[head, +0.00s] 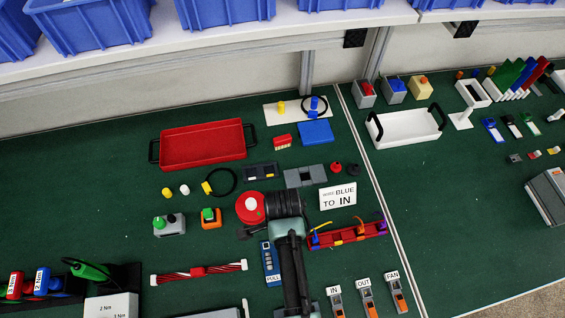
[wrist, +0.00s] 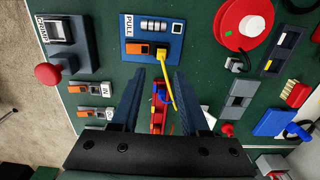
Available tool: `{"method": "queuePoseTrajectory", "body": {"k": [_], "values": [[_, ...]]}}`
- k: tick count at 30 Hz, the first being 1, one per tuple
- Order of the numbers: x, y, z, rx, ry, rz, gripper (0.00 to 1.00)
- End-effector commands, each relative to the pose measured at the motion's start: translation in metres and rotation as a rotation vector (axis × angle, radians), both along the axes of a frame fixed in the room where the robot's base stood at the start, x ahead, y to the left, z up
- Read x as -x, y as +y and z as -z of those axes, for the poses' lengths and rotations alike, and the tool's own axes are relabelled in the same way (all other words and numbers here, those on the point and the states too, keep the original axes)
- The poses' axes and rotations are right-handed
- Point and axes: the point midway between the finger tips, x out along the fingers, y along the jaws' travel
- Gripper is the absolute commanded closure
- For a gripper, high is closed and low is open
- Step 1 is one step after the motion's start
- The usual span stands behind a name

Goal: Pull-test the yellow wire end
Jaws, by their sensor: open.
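The yellow wire (wrist: 166,88) shows in the wrist view between my open fingers, running up from the rack. In the head view the yellow wire (head: 320,226) shows at the left end of the red wire rack (head: 347,238). The PULL tester (head: 271,263) lies left of the rack, beside my arm. My fingertips are not clear in the head view.
A CRIMP tool (wrist: 62,40) and a red knob (wrist: 47,74) stand left of the tester. The IN and OUT connectors (wrist: 92,89) lie below them. A red disc (head: 250,207) and a WIRE BLUE TO IN card (head: 338,196) lie near my arm.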

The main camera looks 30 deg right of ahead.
Motion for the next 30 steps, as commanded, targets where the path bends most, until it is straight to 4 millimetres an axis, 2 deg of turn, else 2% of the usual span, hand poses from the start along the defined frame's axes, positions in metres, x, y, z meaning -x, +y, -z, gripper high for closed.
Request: {"method": "queuePoseTrajectory", "body": {"k": [1,18,23,30], "values": [[0.0,0.0,0.01,0.0,-0.001,-0.001,0.55],[-0.001,0.0,0.081,0.001,-0.004,-0.003,0.55],[-0.001,0.0,0.09,0.001,-0.004,-0.003,0.55],[-0.002,0.0,0.09,0.001,-0.005,-0.003,0.55]]}}
